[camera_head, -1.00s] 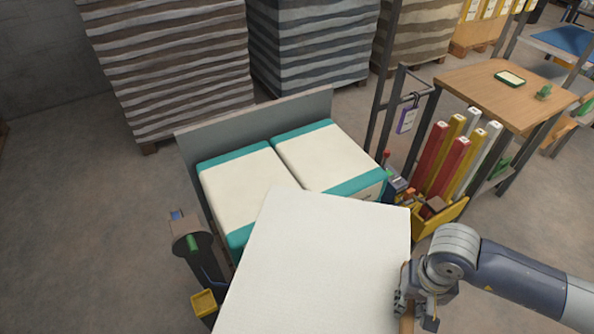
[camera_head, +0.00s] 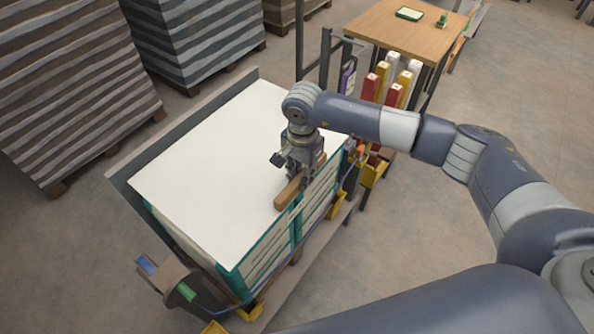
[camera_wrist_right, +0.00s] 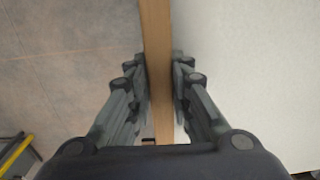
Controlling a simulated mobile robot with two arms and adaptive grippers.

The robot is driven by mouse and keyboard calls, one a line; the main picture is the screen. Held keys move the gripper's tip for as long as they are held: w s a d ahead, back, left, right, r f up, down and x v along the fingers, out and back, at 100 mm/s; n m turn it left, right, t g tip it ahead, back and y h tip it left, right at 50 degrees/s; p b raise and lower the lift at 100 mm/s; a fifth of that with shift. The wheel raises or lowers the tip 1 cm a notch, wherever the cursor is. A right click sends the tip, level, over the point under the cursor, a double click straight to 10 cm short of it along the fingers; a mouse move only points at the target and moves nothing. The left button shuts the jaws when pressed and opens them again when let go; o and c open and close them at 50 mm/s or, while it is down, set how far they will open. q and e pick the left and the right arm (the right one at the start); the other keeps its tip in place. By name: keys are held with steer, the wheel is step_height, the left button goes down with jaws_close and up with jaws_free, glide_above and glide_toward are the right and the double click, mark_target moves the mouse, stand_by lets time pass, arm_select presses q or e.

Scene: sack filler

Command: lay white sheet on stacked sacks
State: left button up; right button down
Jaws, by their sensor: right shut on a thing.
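The white sheet (camera_head: 215,160) lies flat over the top of the stacked sacks (camera_head: 268,258) in the head view. The sacks are white with teal ends; only their near sides show below the sheet's edge. My right gripper (camera_head: 299,178) is above the sheet's right edge, shut on a wooden bar (camera_head: 291,192) at that edge. The right wrist view shows the gripper (camera_wrist_right: 161,78) with a finger on each side of the bar (camera_wrist_right: 156,40) and the sheet (camera_wrist_right: 255,70) to the right. Whether the bar touches the sacks is hidden. My left gripper is out of view.
A grey panel (camera_head: 150,205) stands along the stack's far left side. A dark reel-like holder (camera_head: 165,273) is at the lower left. Yellow bins (camera_head: 337,206), coloured posts (camera_head: 370,88) and a wooden table (camera_head: 405,30) are to the right. Striped stacks (camera_head: 70,90) stand behind.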

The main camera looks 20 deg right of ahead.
steer(key=shift+s+d+f, duration=0.15)
steer(key=shift+f, duration=0.2)
steer(key=shift+f+b, duration=0.3)
steer(key=shift+f, duration=0.1)
step_height(320, 180, down, 7)
steer(key=b, duration=0.4)
steer(key=shift+f+b, duration=0.35)
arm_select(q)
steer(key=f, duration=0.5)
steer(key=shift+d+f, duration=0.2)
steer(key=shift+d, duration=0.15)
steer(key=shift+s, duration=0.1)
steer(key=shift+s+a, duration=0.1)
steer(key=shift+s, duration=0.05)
arm_select(e)
steer(key=c, duration=1.4)
jaws_free()
steer(key=shift+o, duration=0.2)
